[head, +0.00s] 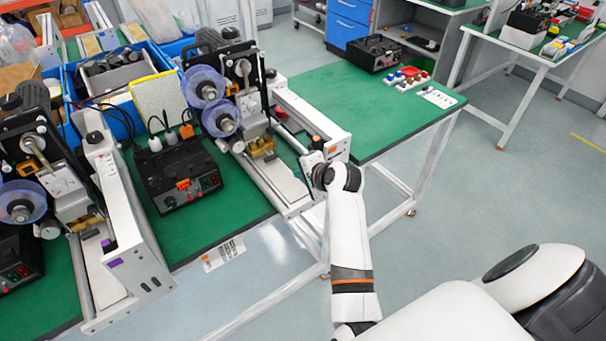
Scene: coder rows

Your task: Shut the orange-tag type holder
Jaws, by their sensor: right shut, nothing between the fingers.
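The coder with the orange tag (333,151) on its white end panel stands right of centre on the green bench. A brass-coloured block (262,147), which looks like its type holder, sits low under the coder's head. I cannot tell how far open it is. My right gripper (306,158) is at the near end of this coder, beside the white end panel and right of the brass block. It is shut and empty; its fingertips are small and partly hidden by my wrist. My left gripper is out of view.
A second coder with a purple tag (115,262) stands at the left. A black control box (178,175) sits between the coders. Clear blue-rimmed reels (205,86) project from the right coder. The green bench top (385,122) is mostly bare at right.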

